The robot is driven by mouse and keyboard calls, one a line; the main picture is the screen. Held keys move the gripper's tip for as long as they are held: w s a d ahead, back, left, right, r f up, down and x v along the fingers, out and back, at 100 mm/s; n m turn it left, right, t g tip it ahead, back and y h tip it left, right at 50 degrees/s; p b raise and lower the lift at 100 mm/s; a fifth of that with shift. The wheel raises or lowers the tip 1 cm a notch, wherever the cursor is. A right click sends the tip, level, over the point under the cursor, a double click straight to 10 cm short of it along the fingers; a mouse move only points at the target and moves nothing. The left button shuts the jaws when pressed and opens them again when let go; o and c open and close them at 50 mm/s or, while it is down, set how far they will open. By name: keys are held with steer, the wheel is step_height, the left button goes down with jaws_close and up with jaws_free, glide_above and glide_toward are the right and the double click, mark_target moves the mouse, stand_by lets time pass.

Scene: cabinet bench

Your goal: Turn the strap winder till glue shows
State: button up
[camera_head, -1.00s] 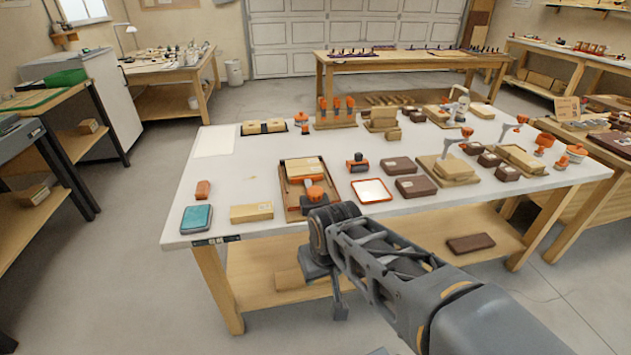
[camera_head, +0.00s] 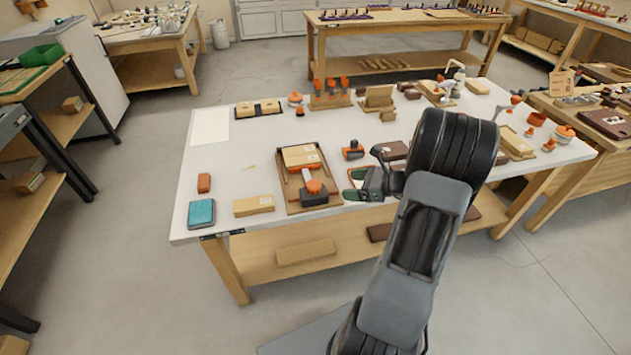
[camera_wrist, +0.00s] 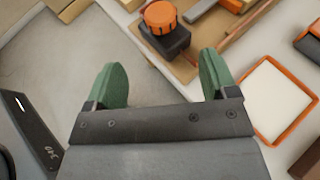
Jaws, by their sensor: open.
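The strap winder has an orange round knob on a dark block. In the head view its orange knob (camera_head: 314,187) is at the front of a wooden board (camera_head: 293,203) that carries a tan boxed piece (camera_head: 301,157). In the wrist view the knob (camera_wrist: 160,16) is at the top, just beyond the fingertips. My gripper (camera_head: 352,186) is open and empty near the bench's front edge, right of the board. Its green fingers also show in the wrist view (camera_wrist: 162,70), apart from the knob. I cannot make out any glue.
An orange-rimmed white tray (camera_wrist: 280,95) lies right of my fingers in the wrist view. A small orange-and-black tool (camera_head: 353,150) stands right of the board. A tan block (camera_head: 254,205) and a teal-topped box (camera_head: 202,213) lie left.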

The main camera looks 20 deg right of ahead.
mark_target(318, 185)
steer(key=x, duration=1.3)
steer(key=shift+w+p, duration=0.1)
steer(key=shift+p, duration=0.2)
steer(key=shift+c, duration=0.2)
